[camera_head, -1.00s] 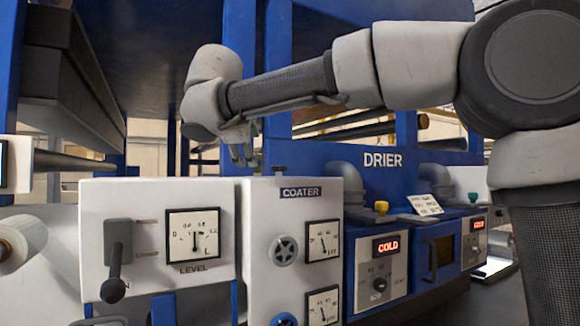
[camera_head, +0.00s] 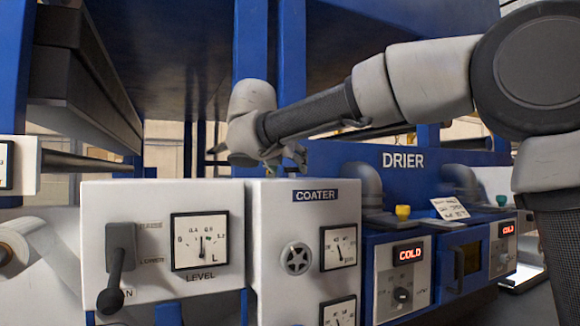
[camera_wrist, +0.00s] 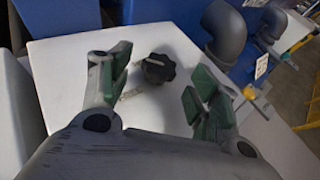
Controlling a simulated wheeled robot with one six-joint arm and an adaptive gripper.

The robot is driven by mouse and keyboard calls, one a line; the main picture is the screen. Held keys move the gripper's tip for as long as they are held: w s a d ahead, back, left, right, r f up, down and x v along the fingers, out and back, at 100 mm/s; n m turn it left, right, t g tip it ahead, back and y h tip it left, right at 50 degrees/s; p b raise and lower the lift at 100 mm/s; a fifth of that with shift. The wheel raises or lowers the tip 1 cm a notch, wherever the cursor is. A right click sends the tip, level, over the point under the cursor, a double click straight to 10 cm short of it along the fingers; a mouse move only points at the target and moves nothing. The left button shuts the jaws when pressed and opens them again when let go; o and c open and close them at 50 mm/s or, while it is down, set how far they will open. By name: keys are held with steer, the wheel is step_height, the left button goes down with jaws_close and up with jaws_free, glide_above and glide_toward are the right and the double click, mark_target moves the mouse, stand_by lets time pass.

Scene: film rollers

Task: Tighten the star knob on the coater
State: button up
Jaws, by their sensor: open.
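A black lobed star knob (camera_wrist: 158,68) stands on the white top of the coater (camera_wrist: 60,65) in the wrist view. My gripper (camera_wrist: 157,78) is open, with one green-padded finger to each side of the knob in the picture. The knob shows in the gap, just beyond the fingertips, and I see no contact. In the head view my gripper (camera_head: 283,163) points down, low over the top of the coater (camera_head: 275,215). I cannot make out the knob there, as the fingers are in front of that spot.

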steer(key=shift+x, duration=1)
steer(key=c, duration=1)
steer(key=shift+a+m+h, duration=0.1)
steer(key=shift+m+h, duration=0.2)
steer(key=m+g+h, duration=0.2)
steer(key=m+h, duration=0.1)
steer(key=shift+w+a, duration=0.25)
steer(key=shift+a, duration=0.1)
steer(key=m+g+h, duration=0.2)
steer(key=m+g, duration=0.1)
steer(key=m+g+h, duration=0.1)
steer(key=m, duration=0.1)
steer(key=shift+w+a+h, duration=0.2)
steer(key=shift+w+h, duration=0.15)
steer(key=shift+h, duration=0.05)
steer(key=shift+g, duration=0.4)
steer(key=o, duration=1)
